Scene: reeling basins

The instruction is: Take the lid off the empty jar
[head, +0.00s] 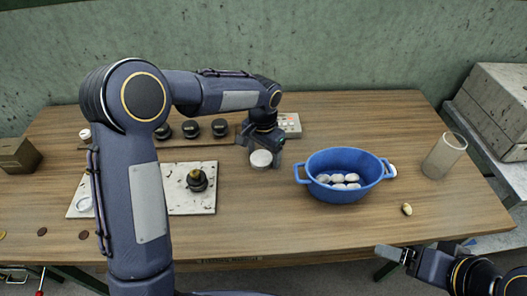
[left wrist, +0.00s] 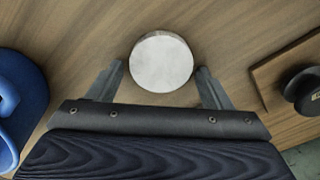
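A round white lid (head: 261,158) shows on the table in the head view, left of the blue basin; the jar body under it is hard to make out. My left gripper (head: 264,146) is over it from behind. In the left wrist view the white lid (left wrist: 161,62) lies between the two spread fingertips of my left gripper (left wrist: 163,75), with a gap on each side. A clear, empty-looking glass vessel (head: 443,157) stands at the right of the table. My right gripper (head: 395,254) is by the front right table edge; its finger gap is unclear.
A blue basin (head: 318,187) holds several white cocoons. One yellowish cocoon (head: 407,209) lies to its right. A speckled white board (head: 180,204) bears a dark object with a gold top (head: 197,179). Dark round pieces (head: 191,129) stand behind. The front middle is clear.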

